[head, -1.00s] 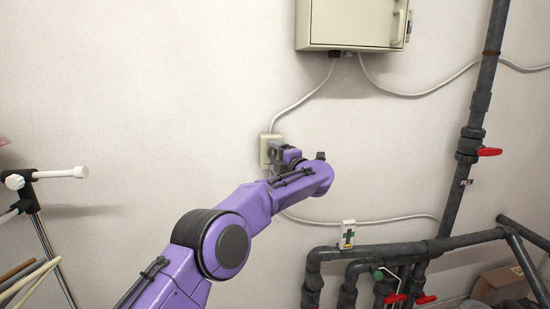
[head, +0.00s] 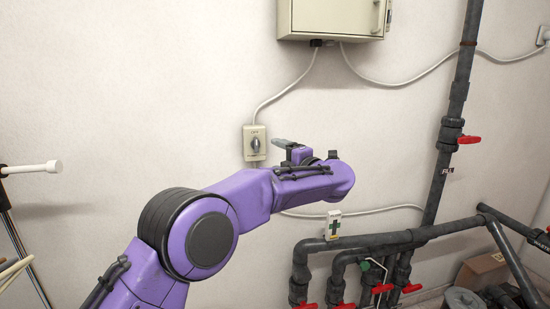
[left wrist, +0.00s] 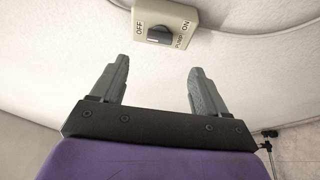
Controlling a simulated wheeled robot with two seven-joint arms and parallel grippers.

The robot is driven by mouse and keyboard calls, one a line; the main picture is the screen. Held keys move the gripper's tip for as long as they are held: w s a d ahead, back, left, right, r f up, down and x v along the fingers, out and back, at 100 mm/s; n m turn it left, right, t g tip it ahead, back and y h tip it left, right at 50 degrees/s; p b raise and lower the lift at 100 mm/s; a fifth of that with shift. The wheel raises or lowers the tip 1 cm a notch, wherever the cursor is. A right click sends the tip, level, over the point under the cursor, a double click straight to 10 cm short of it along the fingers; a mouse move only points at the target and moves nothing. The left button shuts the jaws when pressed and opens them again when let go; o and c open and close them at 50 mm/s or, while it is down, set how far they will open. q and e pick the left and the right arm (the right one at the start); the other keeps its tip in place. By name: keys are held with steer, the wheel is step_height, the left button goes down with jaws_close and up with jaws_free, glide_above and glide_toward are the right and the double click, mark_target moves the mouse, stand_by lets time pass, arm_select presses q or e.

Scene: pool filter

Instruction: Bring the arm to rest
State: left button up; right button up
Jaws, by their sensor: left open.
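My left arm (head: 250,205) is purple and reaches in from the bottom left of the head view. My left gripper (head: 283,145) is just right of the wall switch, apart from it. In the left wrist view my left gripper (left wrist: 158,88) is open, its two grey fingers spread with nothing between them. The switch box (head: 254,144) is beige with a dark rotary knob. The switch box also shows beyond the fingertips in the left wrist view (left wrist: 176,12), with OFF and ON labels. My right gripper is not in view.
A beige cabinet (head: 330,18) hangs above, with cables along the wall. Dark pipes (head: 385,240) with red valve handles (head: 467,140) stand at the right. A stand with a white-tipped bar (head: 35,168) is at the left. The wall between is clear.

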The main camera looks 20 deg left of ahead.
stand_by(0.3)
arm_select(q)
step_height(320, 180, down, 20)
steer(key=s+d+m+t+h, duration=0.1)
steer(key=d+m+t+h, duration=0.35)
steer(key=m, duration=0.75)
steer(key=s+a+f+m+g+h, duration=0.1)
steer(key=s+f+m+h, duration=0.2)
steer(key=s+f, duration=0.45)
steer(key=s+a+f+m+h, duration=0.2)
steer(key=s+f+m, duration=0.2)
steer(key=f, duration=0.7)
steer(key=s+a+f+m+g, duration=0.1)
steer(key=s+f+g, duration=0.2)
steer(key=s, duration=0.9)
steer(key=s+a+f+m+g+h, duration=0.1)
steer(key=s+f+g, duration=0.2)
steer(key=s+f, duration=0.4)
steer(key=s+a+f+m+g+h, duration=0.1)
steer(key=s+f, duration=0.4)
steer(key=s, duration=1.3)
steer(key=shift+a+f+m+g, duration=0.25)
steer(key=shift+a+m+g, duration=0.35)
steer(key=shift+g, duration=0.65)
steer(key=shift+h, duration=0.25)
